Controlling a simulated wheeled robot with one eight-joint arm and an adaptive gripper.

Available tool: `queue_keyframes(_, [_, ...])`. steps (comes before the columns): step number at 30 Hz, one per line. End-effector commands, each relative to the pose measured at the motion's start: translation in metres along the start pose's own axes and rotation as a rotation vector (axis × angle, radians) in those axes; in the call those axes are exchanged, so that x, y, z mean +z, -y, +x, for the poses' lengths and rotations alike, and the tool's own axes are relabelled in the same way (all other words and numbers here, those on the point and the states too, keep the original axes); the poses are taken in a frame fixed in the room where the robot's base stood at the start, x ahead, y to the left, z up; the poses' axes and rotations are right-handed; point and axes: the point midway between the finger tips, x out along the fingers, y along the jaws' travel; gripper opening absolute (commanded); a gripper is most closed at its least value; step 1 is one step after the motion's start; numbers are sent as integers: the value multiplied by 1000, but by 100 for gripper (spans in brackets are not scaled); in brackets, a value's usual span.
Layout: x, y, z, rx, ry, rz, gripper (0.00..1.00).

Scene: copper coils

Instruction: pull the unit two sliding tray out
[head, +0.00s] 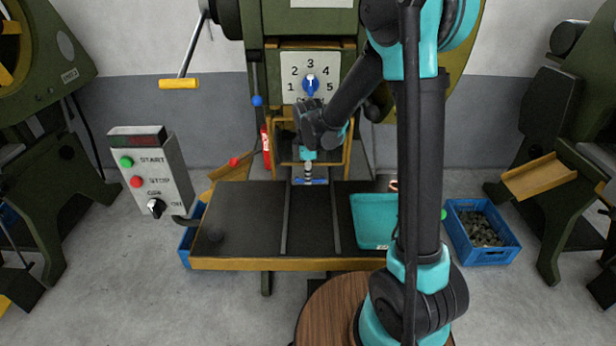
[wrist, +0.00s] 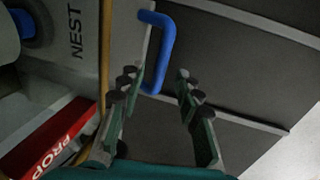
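The sliding tray shows as a grey plate (wrist: 127,35) with a blue bar handle (wrist: 166,45) at its edge in the wrist view. In the head view the blue handle (head: 318,182) shows low in the press opening, partly hidden by my gripper (head: 308,172). In the wrist view my gripper (wrist: 156,78) is open, its two fingers apart with the near end of the handle in the gap between them. I cannot tell whether either finger touches it. The tray's inner part is hidden inside the machine.
The black table (head: 245,220) with grey strips lies in front of the opening. A teal bin (head: 372,222) stands on its right side. A control box (head: 150,170) stands at left, and a blue crate (head: 483,254) of dark pieces on the floor at right. The table's middle is clear.

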Motion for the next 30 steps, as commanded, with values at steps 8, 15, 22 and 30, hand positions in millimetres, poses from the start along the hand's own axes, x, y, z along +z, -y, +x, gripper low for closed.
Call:
queue_keyframes(8, [0, 0, 18, 0, 0, 0, 34])
queue_keyframes(15, [0, 0, 18, 0, 0, 0, 34])
queue_keyframes(22, [0, 0, 18, 0, 0, 0, 9])
queue_keyframes(30, [0, 0, 18, 0, 0, 0, 0])
